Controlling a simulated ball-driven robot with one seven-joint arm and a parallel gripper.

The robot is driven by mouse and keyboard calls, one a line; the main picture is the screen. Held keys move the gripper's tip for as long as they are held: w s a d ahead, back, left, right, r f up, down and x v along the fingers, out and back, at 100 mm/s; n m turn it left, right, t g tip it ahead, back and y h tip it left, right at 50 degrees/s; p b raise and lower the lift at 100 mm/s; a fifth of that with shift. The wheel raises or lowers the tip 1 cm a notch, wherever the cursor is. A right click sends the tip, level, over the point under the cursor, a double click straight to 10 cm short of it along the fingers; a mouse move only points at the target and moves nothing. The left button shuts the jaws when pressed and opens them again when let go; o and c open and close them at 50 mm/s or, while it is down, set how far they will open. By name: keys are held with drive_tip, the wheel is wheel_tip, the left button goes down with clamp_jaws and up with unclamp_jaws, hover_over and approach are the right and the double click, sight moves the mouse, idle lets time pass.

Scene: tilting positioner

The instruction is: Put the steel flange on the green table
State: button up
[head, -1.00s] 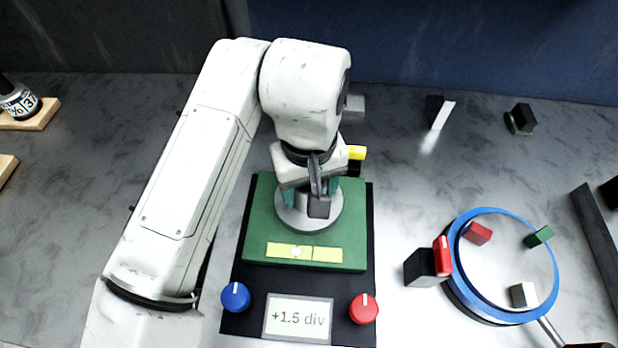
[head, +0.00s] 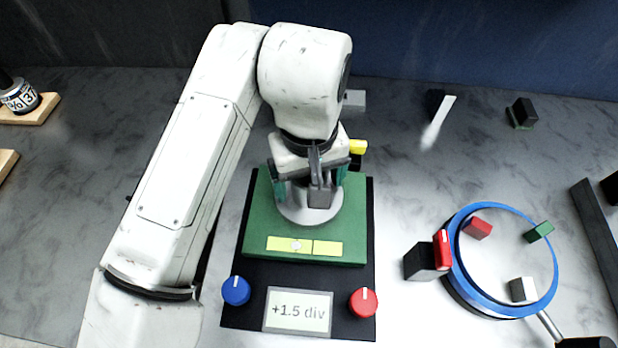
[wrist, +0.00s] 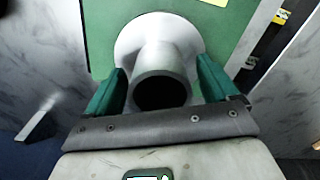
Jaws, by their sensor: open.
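The steel flange (head: 300,212), a grey disc with a hollow hub, rests on the green table (head: 262,225). In the wrist view the flange (wrist: 160,55) shows its dark bore, and its disc lies flat against the green table (wrist: 100,45). My gripper (head: 308,188) is over the flange; in the wrist view its green-padded fingers (wrist: 160,92) stand on either side of the hub. The jaws are open, with small gaps visible beside the hub. My gripper hides part of the flange in the head view.
A yellow level strip (head: 304,246) lies on the green table's front. A blue-rimmed round plate (head: 462,283) with small blocks stands to the right.

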wheel_tip(320, 180, up, 11)
drive_tip(key=shift+r, duration=0.15)
drive_tip(key=shift+c, duration=0.4)
idle(1.9)
